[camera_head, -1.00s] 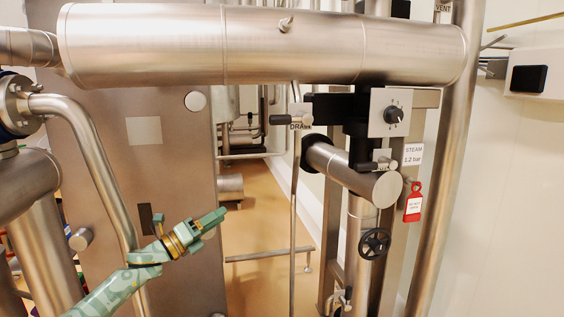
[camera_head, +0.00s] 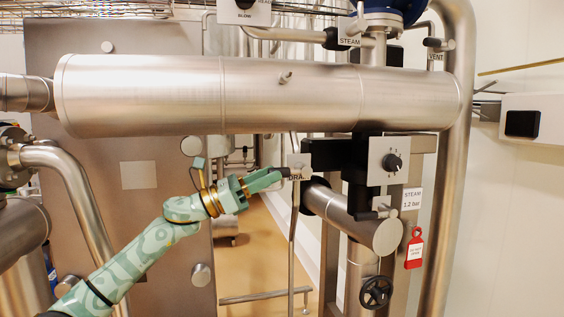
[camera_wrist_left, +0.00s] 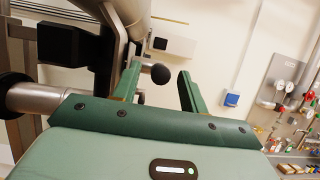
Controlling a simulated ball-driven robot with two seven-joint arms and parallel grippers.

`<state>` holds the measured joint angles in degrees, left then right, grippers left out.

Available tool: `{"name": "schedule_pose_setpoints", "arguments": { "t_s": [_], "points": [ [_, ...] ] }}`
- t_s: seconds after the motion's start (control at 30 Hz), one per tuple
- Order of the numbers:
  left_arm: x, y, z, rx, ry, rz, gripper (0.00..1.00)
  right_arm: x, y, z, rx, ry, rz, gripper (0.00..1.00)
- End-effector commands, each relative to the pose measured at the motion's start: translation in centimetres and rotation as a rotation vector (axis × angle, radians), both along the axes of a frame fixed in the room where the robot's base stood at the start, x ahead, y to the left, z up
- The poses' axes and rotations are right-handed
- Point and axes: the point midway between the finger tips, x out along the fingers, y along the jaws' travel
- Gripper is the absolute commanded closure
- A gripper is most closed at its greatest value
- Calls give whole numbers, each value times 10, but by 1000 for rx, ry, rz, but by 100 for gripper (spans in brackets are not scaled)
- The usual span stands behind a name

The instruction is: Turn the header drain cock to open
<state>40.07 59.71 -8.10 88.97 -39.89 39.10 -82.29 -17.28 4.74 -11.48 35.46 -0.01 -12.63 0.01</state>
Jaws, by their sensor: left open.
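The header drain cock (camera_head: 298,161) sits on the thin vertical pipe below the large steel header (camera_head: 290,95). A partly covered label under it reads "DRA...". My left gripper (camera_head: 277,177) is open, with its fingertips close to the left of the cock. In the left wrist view a dark ball knob (camera_wrist_left: 160,74), seemingly the end of the cock's lever, shows between the two green fingers, slightly beyond their tips. I cannot tell whether the fingers touch it. The cock's body is partly hidden by the gripper in the head view. My right gripper is not in view.
A dial box (camera_head: 389,161), a black handwheel (camera_head: 376,292) and a red tag (camera_head: 414,250) are to the right of the cock. A horizontal steel pipe stub (camera_head: 350,217) is below right. A large steel cabinet (camera_head: 110,215) stands behind my left arm.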

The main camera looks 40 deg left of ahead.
Motion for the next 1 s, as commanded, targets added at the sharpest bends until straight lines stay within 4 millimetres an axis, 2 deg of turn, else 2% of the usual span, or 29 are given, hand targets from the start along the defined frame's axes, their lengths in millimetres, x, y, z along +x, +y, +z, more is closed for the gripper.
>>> {"name": "schedule_pose_setpoints", "arguments": {
  "t_s": [0.03, 0.23, 0.6, 0.67, 0.77, 1.0],
  "points": [
    [6, -6, 10, -3, -5, -2, 57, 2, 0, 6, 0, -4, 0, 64],
    [26, -22, 16, -2, -1, 0, 57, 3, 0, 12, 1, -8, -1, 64],
    [31, -26, 16, 0, 1, 0, 57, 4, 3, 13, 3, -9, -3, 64],
    [31, -26, 16, -1, 2, -1, 71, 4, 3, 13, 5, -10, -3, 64],
    [31, -26, 16, -1, 2, 0, 99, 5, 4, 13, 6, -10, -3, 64],
    [31, -26, 18, 5, 8, 1, 100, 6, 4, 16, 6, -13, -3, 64]
  ]
}}
